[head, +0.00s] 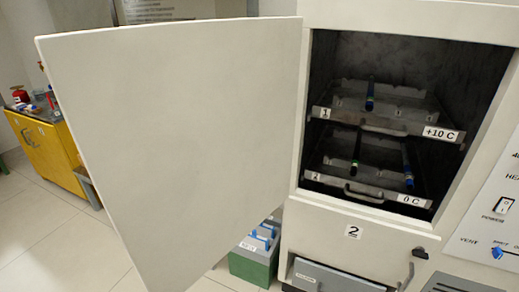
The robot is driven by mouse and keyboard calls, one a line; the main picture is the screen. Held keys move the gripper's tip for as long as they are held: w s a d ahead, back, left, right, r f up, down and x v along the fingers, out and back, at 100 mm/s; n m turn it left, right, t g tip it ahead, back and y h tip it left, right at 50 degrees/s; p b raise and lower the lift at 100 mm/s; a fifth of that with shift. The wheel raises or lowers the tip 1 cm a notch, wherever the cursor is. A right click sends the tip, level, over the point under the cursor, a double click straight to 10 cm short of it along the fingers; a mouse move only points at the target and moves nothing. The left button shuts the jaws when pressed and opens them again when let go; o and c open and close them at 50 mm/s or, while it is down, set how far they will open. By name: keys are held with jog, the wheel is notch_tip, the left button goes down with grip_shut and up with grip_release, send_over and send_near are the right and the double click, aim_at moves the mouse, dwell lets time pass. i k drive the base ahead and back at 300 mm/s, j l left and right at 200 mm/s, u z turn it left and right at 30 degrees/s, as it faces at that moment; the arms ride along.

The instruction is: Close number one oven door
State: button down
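A white oven door (175,140) stands wide open on the left side of an oven (350,245). The plate under the oven's opening reads 2; no oven marked 1 is visible. The dark chamber (420,60) is exposed and holds two metal trays. The upper tray (380,122) is marked 1 and +10 C, and the lower tray (375,186) shows 0 C. My gripper is not in view.
A control panel (490,220) with a power switch is at the right. A green box with blue handles (255,262) stands on the floor beside the oven. A yellow cabinet (45,150) is at far left. Tiled floor (60,230) is clear at lower left.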

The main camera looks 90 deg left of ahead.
aim_at(183, 132)
jog(key=k+j+z, duration=0.1)
jog(key=k+z, duration=0.15)
jog(key=k, duration=0.25)
jog(key=k+z, duration=0.25)
jog(key=k, duration=0.25)
jog(key=k+u, duration=0.35)
jog(key=k+j+u, duration=0.15)
jog(key=k+u, duration=0.4)
jog(key=u, duration=0.25)
jog(key=k+u, duration=0.2)
jog(key=u, duration=0.15)
jog(key=k+u, duration=0.15)
jog(key=u, duration=0.25)
jog(key=k+j+u, duration=0.15)
jog(key=u, duration=0.2)
jog(key=k+j+z, duration=0.15)
jog(key=j, duration=0.2)
jog(key=k+j+z, duration=0.2)
jog(key=j, duration=0.15)
jog(key=j+z, duration=0.15)
jog(key=j, duration=0.2)
jog(key=k+j+z, duration=0.15)
jog(key=k+j, duration=0.05)
jog(key=j, duration=0.05)
